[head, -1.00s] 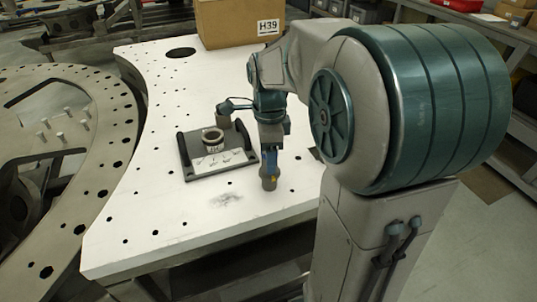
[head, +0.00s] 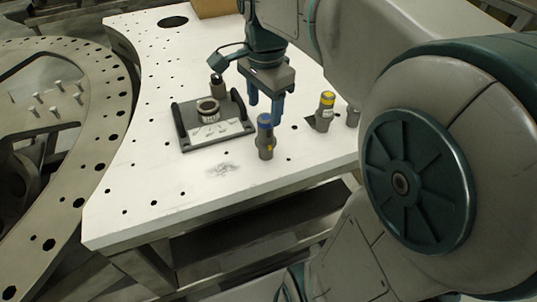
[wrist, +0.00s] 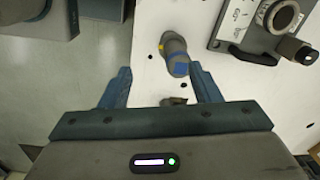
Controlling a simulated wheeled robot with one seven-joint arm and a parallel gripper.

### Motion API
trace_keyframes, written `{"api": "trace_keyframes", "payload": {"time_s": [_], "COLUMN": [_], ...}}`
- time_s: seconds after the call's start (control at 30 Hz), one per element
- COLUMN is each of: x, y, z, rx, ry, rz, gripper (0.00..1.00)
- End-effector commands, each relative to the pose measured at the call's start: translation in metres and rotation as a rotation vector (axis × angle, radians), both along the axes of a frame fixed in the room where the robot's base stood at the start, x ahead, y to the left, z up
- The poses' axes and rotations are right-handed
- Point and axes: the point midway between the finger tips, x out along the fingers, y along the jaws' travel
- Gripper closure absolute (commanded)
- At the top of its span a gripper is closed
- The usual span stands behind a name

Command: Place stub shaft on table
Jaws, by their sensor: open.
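The stub shaft (head: 265,138), a grey stepped cylinder with a blue band and a small yellow mark, stands upright on the white table (head: 130,207) near its front edge. It also shows in the wrist view (wrist: 176,55), beyond and between my fingertips. My gripper (head: 265,108) is open and empty, its blue fingers pointing down, above and behind the shaft and apart from it. The open fingers also show in the wrist view (wrist: 160,71).
A dark fixture plate (head: 190,146) with a ring (head: 208,111) lies left of the shaft. A yellow-banded shaft (head: 325,112) stands to the right, with another grey piece (head: 353,116) partly hidden by my arm. The table's front left is clear. A large holed metal plate (head: 85,190) is at left.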

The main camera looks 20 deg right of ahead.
Motion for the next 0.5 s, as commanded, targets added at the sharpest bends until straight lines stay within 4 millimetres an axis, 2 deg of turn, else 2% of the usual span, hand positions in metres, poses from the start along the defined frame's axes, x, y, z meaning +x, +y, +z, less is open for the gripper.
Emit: {"api": "trace_keyframes", "payload": {"time_s": [0.03,0.3,0.5], "x": [-0.012,-0.062,-0.09], "y": [0.004,0.018,0.024], "z": [-0.007,-0.05,-0.077], "rx": [-0.011,-0.099,-0.171], "ry": [-0.016,-0.099,-0.138], "rz": [0.114,0.75,1.108], "gripper": [0.43,0.43,0.43]}}
